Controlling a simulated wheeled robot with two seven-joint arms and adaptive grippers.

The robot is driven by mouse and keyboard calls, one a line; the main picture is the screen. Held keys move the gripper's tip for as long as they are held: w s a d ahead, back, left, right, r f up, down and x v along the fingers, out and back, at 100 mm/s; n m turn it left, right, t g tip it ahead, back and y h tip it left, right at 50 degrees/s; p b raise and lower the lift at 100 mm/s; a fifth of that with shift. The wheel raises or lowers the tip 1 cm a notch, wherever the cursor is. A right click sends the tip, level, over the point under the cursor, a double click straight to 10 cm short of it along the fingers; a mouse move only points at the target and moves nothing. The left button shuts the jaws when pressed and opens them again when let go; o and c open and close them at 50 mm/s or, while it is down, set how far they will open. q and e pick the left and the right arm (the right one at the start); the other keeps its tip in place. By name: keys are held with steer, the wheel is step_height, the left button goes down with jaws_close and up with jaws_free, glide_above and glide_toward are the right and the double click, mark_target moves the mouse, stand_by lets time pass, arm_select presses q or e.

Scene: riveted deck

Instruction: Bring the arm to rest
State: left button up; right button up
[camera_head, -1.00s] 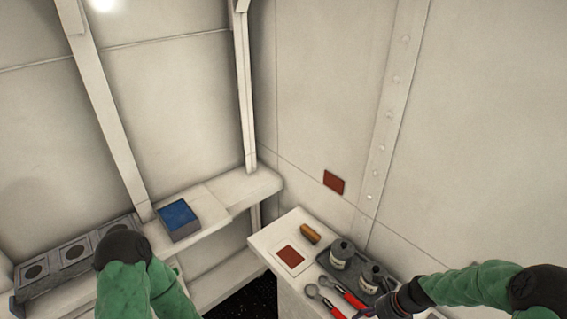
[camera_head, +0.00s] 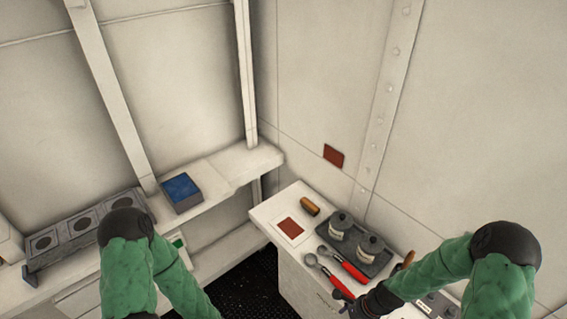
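My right arm (camera_head: 430,275) comes in from the lower right in a green sleeve. Its dark gripper (camera_head: 346,302) is low over the near side of the white counter (camera_head: 270,212), close to the handles of two red-handled tools (camera_head: 348,268). I cannot tell whether its fingers are open or shut, or whether they touch a handle. My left arm (camera_head: 128,270) is bent at the lower left, and its forearm runs out of the bottom edge. My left gripper is out of view.
The counter bears a dark tray (camera_head: 382,262) with two grey canisters (camera_head: 341,223), a brown block (camera_head: 309,206) and a red square (camera_head: 291,228). A wall shelf (camera_head: 235,168) holds a blue-topped box (camera_head: 181,192) and a grey rack (camera_head: 75,236). Dark floor (camera_head: 240,285) lies between.

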steer(key=s+a+f+n, duration=0.6)
steer(key=s+a+n, duration=0.3)
steer(key=n, duration=0.5)
step_height(320, 180, down, 17)
steer(key=w+a+b, duration=0.1)
steer(key=b, duration=1.8)
steer(key=shift+w+n, duration=0.3)
steer(key=shift+n, duration=0.1)
steer(key=shift+a, duration=0.1)
